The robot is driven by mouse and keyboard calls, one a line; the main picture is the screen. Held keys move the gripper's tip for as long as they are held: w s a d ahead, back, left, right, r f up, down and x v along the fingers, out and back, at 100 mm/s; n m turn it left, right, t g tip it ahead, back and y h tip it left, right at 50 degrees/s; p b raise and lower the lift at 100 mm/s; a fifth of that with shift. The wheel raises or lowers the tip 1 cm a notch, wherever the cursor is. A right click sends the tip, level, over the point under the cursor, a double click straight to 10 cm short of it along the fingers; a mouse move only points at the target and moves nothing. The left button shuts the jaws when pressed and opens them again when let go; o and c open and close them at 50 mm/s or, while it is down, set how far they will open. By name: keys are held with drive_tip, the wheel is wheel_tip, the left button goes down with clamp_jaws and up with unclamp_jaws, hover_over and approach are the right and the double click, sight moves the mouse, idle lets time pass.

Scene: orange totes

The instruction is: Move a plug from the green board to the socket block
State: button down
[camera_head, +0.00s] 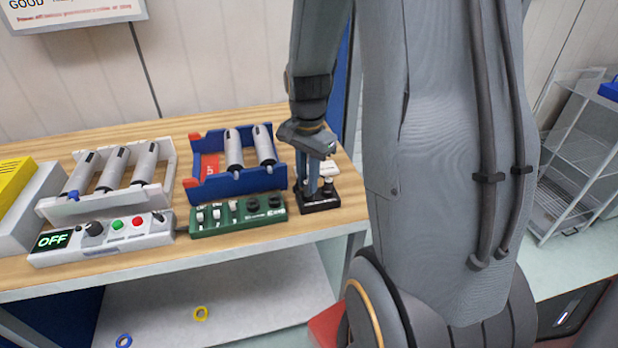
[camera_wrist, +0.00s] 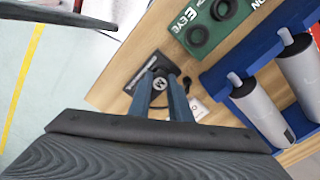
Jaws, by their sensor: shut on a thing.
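The green board (camera_head: 238,217) lies at the front of the bench, with small white plugs (camera_head: 216,213) on its left part and black round pieces on its right. The black socket block (camera_head: 318,204) sits right of it, near the bench corner. It also shows in the wrist view (camera_wrist: 140,72). My gripper (camera_head: 319,190) points down over the block, its blue-grey fingers close together. In the wrist view its fingertips (camera_wrist: 164,80) close on a dark plug, mostly hidden, at the block. I cannot tell how deep the plug sits. A white piece (camera_head: 330,168) shows beside the fingers.
A blue rack (camera_head: 237,183) with grey cylinders stands behind the green board. A white rack (camera_head: 157,183) with more cylinders and a control box (camera_head: 103,240) reading OFF are left. The bench edge is close to the block. Two rings lie on the lower shelf (camera_head: 240,305).

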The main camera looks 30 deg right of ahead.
drive_tip(key=shift+f, duration=0.25)
idle(0.4)
drive_tip(key=c, duration=1.6)
unclamp_jaws()
drive_tip(key=shift+o, duration=0.2)
drive_tip(key=shift+r, duration=0.1)
drive_tip(key=shift+r+b, duration=0.75)
drive_tip(key=shift+r, duration=3.1)
drive_tip(key=s+a+f+n, duration=0.2)
drive_tip(key=s+a+n, duration=0.1)
drive_tip(key=a+n, duration=0.3)
drive_tip(key=s+a+f+n+t, duration=0.1)
drive_tip(key=s+a+f+n, duration=0.1)
drive_tip(key=s+a+n, duration=0.2)
drive_tip(key=a+n, duration=0.2)
drive_tip(key=n, duration=0.2)
drive_tip(key=shift+s+a, duration=0.25)
drive_tip(key=shift+a, duration=0.05)
